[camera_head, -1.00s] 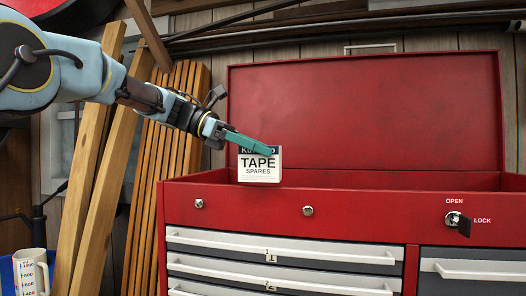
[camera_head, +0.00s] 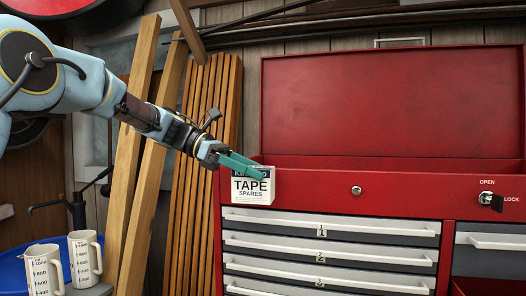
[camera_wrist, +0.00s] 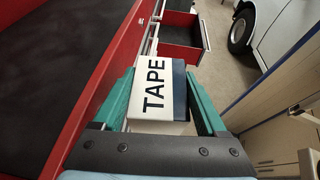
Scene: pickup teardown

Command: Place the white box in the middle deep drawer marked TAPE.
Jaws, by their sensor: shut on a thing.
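The white box (camera_head: 253,190) with a dark blue band reads "TAPE SPARES". My gripper (camera_head: 243,165) has green fingers shut on it, and holds it upright in front of the red tool chest's upper left front. In the wrist view the box (camera_wrist: 153,85) sits between both fingers (camera_wrist: 158,100), its TAPE face showing. A pulled-out drawer (camera_wrist: 183,27) with a dark floor shows beyond the box in the wrist view. I cannot read any drawer's TAPE marking. In the head view, part of a red opening (camera_head: 480,287) shows at the lower right edge.
The red tool chest (camera_head: 300,185) has its lid (camera_head: 390,100) raised. Numbered shallow drawers (camera_head: 330,243) below are shut. A lock with a key (camera_head: 490,200) is at the right. Wooden planks (camera_head: 200,150) and measuring jugs (camera_head: 85,257) stand at the left. A white vehicle (camera_wrist: 265,25) is beyond the chest.

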